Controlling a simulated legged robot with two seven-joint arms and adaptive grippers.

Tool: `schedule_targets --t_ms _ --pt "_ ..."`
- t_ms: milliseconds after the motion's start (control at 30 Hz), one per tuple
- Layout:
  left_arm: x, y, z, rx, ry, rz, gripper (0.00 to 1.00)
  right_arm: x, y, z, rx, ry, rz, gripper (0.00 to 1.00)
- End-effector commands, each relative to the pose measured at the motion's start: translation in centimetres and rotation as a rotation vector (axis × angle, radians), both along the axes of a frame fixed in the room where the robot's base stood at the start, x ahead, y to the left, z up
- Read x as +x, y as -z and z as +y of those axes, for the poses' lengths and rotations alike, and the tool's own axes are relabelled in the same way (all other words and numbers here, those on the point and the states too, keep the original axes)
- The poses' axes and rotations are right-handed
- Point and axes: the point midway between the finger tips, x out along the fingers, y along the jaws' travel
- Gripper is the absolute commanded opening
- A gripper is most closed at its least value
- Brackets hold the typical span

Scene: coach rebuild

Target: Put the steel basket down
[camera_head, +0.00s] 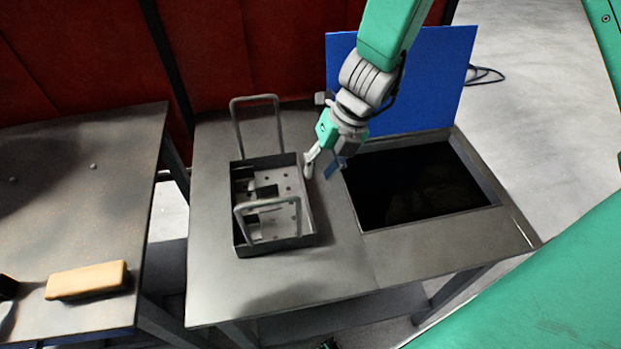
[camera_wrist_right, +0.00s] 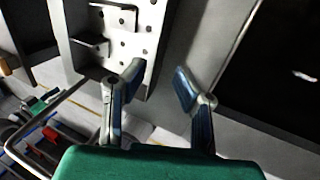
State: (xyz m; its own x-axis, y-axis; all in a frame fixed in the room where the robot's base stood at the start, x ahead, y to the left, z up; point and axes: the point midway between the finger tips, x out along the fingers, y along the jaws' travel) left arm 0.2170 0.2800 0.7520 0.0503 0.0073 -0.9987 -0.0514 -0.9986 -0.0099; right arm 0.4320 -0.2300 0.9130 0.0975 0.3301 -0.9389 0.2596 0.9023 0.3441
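The steel basket (camera_head: 275,246) is a dark-walled open tray with two upright loop handles and a pale perforated plate inside. It appears to rest level on the left part of the grey metal table (camera_head: 330,280). My right gripper (camera_head: 322,170) is at its right side, close to the right wall. In the right wrist view my right gripper (camera_wrist_right: 158,85) has its fingers spread with nothing between them. The perforated plate (camera_wrist_right: 118,45) shows there just beyond the left finger. I cannot tell whether a finger touches the basket. My left gripper is not in view.
A dark rectangular opening (camera_head: 420,185) takes up the table's right part, with a raised blue lid (camera_head: 430,80) behind it. A second table (camera_head: 80,190) at the left carries a tan block (camera_head: 87,280). Table space in front of the basket is clear.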

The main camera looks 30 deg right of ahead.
Motion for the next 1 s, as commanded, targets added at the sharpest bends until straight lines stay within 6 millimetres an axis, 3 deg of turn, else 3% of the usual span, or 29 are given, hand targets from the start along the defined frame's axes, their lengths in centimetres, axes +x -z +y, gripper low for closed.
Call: schedule_targets --t_ms 100,300,1000 --pt "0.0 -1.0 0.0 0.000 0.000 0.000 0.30 -0.2 -2.3 -0.8 -0.003 0.000 -0.002 0.26" --pt "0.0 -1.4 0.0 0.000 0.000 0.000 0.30 -0.4 -4.0 -1.4 -0.002 -0.001 0.000 0.26" --pt "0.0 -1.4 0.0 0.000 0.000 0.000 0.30 -0.5 -4.1 -1.5 0.000 0.000 0.001 0.26"
